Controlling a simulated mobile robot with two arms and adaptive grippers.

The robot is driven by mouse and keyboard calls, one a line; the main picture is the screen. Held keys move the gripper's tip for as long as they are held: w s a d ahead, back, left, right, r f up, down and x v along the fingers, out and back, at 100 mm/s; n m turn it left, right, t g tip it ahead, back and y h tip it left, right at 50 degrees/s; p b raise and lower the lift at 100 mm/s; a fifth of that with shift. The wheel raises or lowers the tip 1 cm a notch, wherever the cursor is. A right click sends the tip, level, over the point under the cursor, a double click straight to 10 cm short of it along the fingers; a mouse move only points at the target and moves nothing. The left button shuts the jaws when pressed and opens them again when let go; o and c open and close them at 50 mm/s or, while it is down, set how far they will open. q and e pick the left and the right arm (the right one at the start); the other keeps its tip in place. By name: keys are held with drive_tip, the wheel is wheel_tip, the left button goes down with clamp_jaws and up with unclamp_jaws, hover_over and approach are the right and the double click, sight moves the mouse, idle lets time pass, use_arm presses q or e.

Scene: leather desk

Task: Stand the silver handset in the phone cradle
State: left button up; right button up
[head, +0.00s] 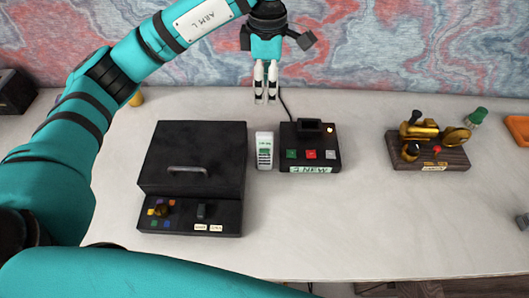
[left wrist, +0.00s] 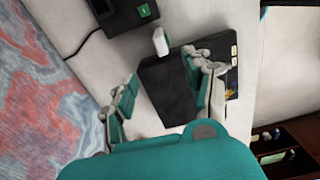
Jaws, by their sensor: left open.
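The silver handset (head: 264,150), pale with a small keypad and green marks, is on the desk between a black box and the phone cradle; it also shows in the left wrist view (left wrist: 160,42). I cannot tell for sure whether it stands or lies. The phone cradle (head: 310,160) is a black base with a raised dark holder at its back, green, red and white buttons and a "2 NEW" label; part of it shows in the left wrist view (left wrist: 115,14). My left gripper (head: 265,98) is open and empty, above and behind the handset. My right gripper is not in view.
A large black box (head: 192,150) with a handle and control panel is close left of the handset. A wooden stand (head: 432,158) with brass parts is to the right, near a green object (head: 476,116) and an orange tray (head: 517,128).

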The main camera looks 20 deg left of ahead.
sight(265, 134)
use_arm(q)
drive_tip(key=shift+n, duration=0.3)
wheel_tip(265, 134, down, 12)
drive_tip(key=p, duration=0.2)
drive_tip(key=shift+p, duration=0.35)
drive_tip(key=f, duration=0.1)
drive_tip(key=f+p, duration=0.1)
drive_tip(key=f, duration=0.1)
drive_tip(key=f+p, duration=0.1)
drive_tip(key=f, duration=0.1)
drive_tip(key=shift+a, duration=0.25)
drive_tip(key=shift+f, duration=0.15)
clamp_jaws()
